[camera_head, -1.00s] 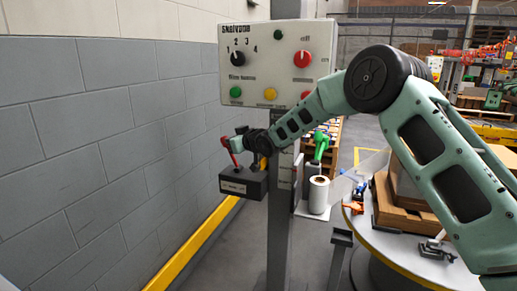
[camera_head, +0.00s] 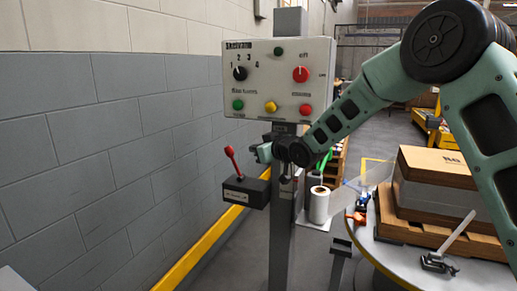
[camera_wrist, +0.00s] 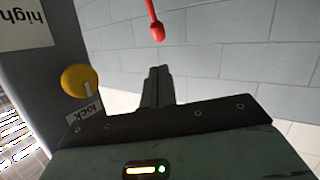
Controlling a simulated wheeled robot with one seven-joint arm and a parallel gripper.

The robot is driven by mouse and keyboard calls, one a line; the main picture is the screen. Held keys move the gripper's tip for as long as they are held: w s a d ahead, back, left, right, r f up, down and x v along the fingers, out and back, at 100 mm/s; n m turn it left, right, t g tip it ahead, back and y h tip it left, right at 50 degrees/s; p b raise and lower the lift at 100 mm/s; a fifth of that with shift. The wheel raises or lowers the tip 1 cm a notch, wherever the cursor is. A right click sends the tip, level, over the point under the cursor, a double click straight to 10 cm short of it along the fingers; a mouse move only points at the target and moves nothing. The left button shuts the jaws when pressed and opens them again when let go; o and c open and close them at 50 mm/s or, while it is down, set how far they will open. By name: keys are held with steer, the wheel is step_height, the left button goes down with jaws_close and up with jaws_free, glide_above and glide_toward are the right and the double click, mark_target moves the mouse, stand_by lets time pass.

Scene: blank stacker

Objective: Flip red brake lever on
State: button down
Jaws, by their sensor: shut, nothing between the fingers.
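The red brake lever (camera_head: 231,157) rises from a black box (camera_head: 245,191) on the left side of the grey post, tilted up and to the left. In the wrist view the red lever (camera_wrist: 156,22) shows at the top, beyond my fingertips. My gripper (camera_head: 262,152) is beside the lever, to its right and above the box, with a visible gap to it. In the wrist view my gripper (camera_wrist: 158,75) has its fingers together, with nothing between them.
A control panel (camera_head: 279,79) with knobs and buttons is mounted above on the grey post (camera_head: 279,240). A yellow knob (camera_wrist: 79,81) is left of my fingers in the wrist view. A brick wall (camera_head: 100,150) is at left. A film roll (camera_head: 319,205) and a round table (camera_head: 400,258) stand right.

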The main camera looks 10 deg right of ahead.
steer(key=shift+s+d+r, duration=0.1)
steer(key=shift+s+d, duration=0.05)
steer(key=shift+s, duration=0.15)
steer(key=s+a+f+g+h, duration=0.15)
steer(key=s+a+g, duration=0.35)
steer(key=s, duration=0.6)
steer(key=s+d+f+g+h, duration=0.1)
steer(key=s+f+g+h, duration=0.2)
steer(key=s, duration=1.6)
steer(key=s+d+f+g+h, duration=0.1)
steer(key=s+f+g, duration=0.35)
steer(key=s, duration=1.45)
step_height(320, 180, up, 20)
steer(key=s+p, duration=0.1)
steer(key=p, duration=1.8)
steer(key=shift+s+d+n+g, duration=0.15)
steer(key=shift+d+n+g, duration=0.05)
steer(key=shift+n+g, duration=0.25)
steer(key=shift+h, duration=0.25)
